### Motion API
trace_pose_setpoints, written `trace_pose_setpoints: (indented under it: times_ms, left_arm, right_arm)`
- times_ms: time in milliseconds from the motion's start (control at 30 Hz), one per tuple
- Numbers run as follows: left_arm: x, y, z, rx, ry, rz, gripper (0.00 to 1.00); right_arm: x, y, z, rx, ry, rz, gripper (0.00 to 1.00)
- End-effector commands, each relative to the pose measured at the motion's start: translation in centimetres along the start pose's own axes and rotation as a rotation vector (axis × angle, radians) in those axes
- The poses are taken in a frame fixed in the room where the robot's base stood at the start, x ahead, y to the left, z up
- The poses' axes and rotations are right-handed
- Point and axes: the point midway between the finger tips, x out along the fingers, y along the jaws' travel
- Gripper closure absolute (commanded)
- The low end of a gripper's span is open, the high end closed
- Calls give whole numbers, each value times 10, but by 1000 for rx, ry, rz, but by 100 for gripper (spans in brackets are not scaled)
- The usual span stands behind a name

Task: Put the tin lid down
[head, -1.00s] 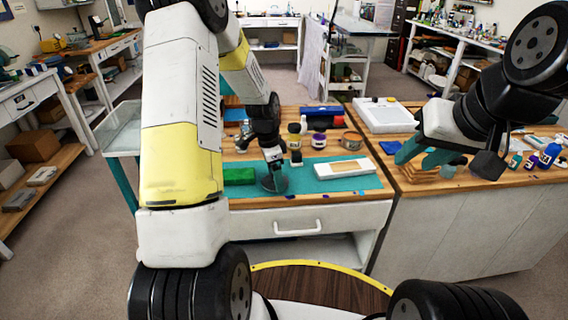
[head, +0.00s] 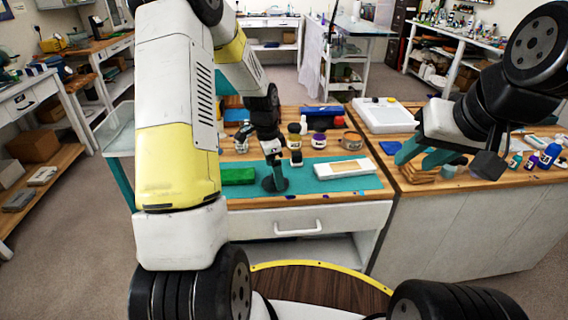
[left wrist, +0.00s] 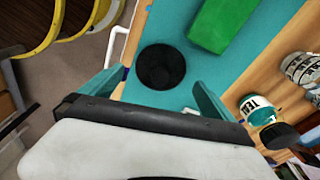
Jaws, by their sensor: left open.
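A dark round tin lid (head: 275,185) lies flat on the teal mat (head: 340,185) near its front edge. It also shows as a black disc in the left wrist view (left wrist: 160,67). My left gripper (head: 272,158) is above the lid. In the left wrist view its two teal fingers (left wrist: 155,92) are spread wide, with nothing between them, and the lid lies apart from them. My right gripper (head: 424,156) is at the right, over the wooden bench, its teal fingers apart and nothing seen held.
A green block (head: 238,176) lies left of the lid and a white tray (head: 344,169) lies right of it. Several jars, one a purple-labelled jar (head: 318,140), and a copper-coloured tin (head: 352,139) stand behind. A drawer handle (head: 298,228) is below the bench edge.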

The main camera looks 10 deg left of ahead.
Motion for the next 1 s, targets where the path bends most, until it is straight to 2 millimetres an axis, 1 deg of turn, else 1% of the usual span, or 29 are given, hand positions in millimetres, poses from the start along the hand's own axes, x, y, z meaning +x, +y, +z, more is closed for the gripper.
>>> trace_pose_setpoints:
  times_ms: [33, 100, 300, 400, 533, 633, 667, 767, 800, 867, 900, 967, 1000]
  left_arm:
    - [-13, -2, 0, -1, 3, -6, 0]
    - [-29, -1, -1, -1, 3, -6, 0]
    - [-68, -1, 0, -1, 1, -4, 0]
    - [-82, -1, 0, -1, 1, -3, 0]
    - [-93, 1, 0, -4, 2, -4, 0]
    - [-110, 8, 0, -40, 8, -24, 0]
    - [-117, 12, 0, -60, 12, -35, 0]
    - [-152, 34, 3, -164, 37, -85, 0]
    - [-167, 46, 4, -219, 54, -108, 0]
    - [-189, 66, 8, -309, 85, -140, 0]
    - [-202, 79, 12, -368, 108, -159, 0]
    - [-219, 100, 17, -457, 149, -183, 0]
    - [-229, 114, 21, -517, 178, -196, 0]
  right_arm:
    - [0, 0, 0, 0, 0, 0, 64]
    - [0, 0, 0, 0, 0, 0, 64]
    - [0, 0, 0, 0, 0, 0, 64]
    - [0, 0, 0, 0, 0, 0, 64]
    - [0, 0, 0, 0, 0, 0, 64]
    - [0, 0, 0, 0, 0, 0, 64]
    - [0, 0, 0, 0, 0, 0, 64]
    - [0, 0, 0, 0, 0, 0, 64]
    - [0, 0, 0, 0, 0, 0, 64]
    - [0, 0, 0, 0, 0, 0, 64]
    - [0, 0, 0, 0, 0, 0, 64]
    - [0, 0, 0, 0, 0, 0, 64]
    - [0, 0, 0, 0, 0, 0, 64]
